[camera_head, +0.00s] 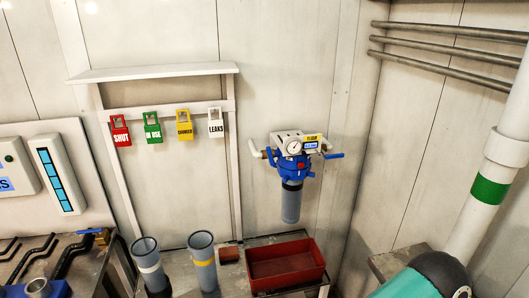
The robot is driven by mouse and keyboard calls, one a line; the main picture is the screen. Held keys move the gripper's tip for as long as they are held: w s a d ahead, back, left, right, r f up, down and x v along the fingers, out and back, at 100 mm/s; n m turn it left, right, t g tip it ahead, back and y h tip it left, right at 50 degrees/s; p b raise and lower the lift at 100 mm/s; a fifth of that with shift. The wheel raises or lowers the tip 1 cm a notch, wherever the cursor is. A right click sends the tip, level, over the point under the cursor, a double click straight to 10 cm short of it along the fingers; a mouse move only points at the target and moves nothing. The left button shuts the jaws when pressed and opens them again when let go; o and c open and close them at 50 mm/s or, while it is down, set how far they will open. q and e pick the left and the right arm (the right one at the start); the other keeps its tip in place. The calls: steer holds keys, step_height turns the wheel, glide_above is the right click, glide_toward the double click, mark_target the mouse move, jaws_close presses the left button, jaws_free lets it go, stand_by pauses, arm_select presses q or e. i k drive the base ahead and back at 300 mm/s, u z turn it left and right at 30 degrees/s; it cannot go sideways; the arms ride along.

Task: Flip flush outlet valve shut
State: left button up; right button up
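The flush filter unit is mounted on the back wall, with a white bracket, a blue head (292,165), a round gauge (294,147) and a grey bowl (291,204) hanging below. A yellow label (312,138) at its upper right seems to read FLUSH. A blue valve lever (333,156) sticks out at its right side, lying about level and pointing right. A pale pipe fitting (257,153) sticks out at its left side. The label does not show clearly which valve is the outlet. Neither of my grippers is in view.
Red, green, yellow and white tags hang left of the filter under a shelf (153,71). Below stand two grey canisters (148,265) (203,260) and a red tray (286,267). A white pipe with a green band (489,192) and a teal rounded body (437,270) occupy the right.

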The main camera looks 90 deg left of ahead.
mark_target(271, 161)
steer(key=z, duration=1.5)
steer(key=i, duration=0.1)
steer(key=u, duration=3.05)
steer(key=k, duration=0.75)
steer(key=u, duration=0.2)
steer(key=i, duration=0.75)
steer(key=z, duration=0.15)
